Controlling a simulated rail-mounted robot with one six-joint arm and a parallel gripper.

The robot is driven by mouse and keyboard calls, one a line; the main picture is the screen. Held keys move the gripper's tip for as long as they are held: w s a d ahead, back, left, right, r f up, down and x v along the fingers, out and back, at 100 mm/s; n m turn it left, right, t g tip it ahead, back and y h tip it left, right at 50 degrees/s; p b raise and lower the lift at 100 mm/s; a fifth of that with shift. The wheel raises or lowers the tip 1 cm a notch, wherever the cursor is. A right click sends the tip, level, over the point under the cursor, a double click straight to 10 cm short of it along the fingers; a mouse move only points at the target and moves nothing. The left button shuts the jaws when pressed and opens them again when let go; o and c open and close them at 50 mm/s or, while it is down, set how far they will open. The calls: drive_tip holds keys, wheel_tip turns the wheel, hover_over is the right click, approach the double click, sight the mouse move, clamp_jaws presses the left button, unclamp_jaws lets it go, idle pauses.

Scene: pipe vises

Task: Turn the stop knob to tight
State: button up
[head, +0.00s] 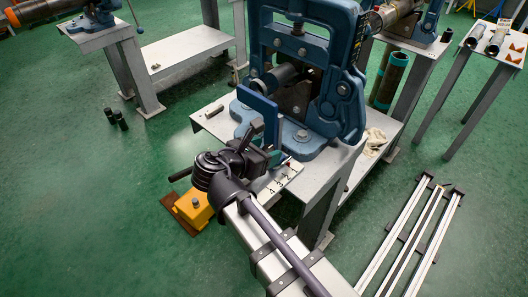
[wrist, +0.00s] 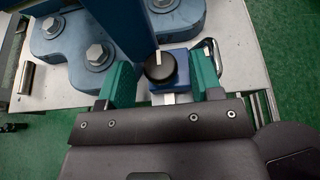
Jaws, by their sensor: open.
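The stop knob (wrist: 159,67) is a round black knob with a white line, on a small blue block (wrist: 183,70) in the wrist view. Its white line points toward the top of the picture. A short white mark (wrist: 169,98) shows below it. My gripper (wrist: 161,64) is open, with one green finger to the left of the knob and one to the right, and gaps on both sides. In the head view my gripper (head: 272,157) is at the front edge of the blue pipe vise (head: 300,45); the knob cannot be made out there.
A blue upright plate (wrist: 118,28) stands just beyond the left finger, beside a blue foot with large bolts (wrist: 97,54). The vise stands on a grey table (head: 215,122). A yellow block (head: 194,208) is on the floor below. Rails (head: 420,235) lie at right.

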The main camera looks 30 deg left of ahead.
drive_tip(key=shift+c, duration=0.3)
drive_tip(key=c, duration=0.8)
drive_tip(key=shift+a+m+g+h, duration=0.35)
drive_tip(key=shift+m+g+h, duration=0.05)
drive_tip(key=shift+m+h, duration=1.1)
drive_tip(key=shift+h, duration=0.2)
drive_tip(key=shift+d+g, duration=0.1)
drive_tip(key=shift+g, duration=0.2)
drive_tip(key=o, duration=0.9)
drive_tip(key=shift+c, duration=0.2)
drive_tip(key=shift+d, duration=0.1)
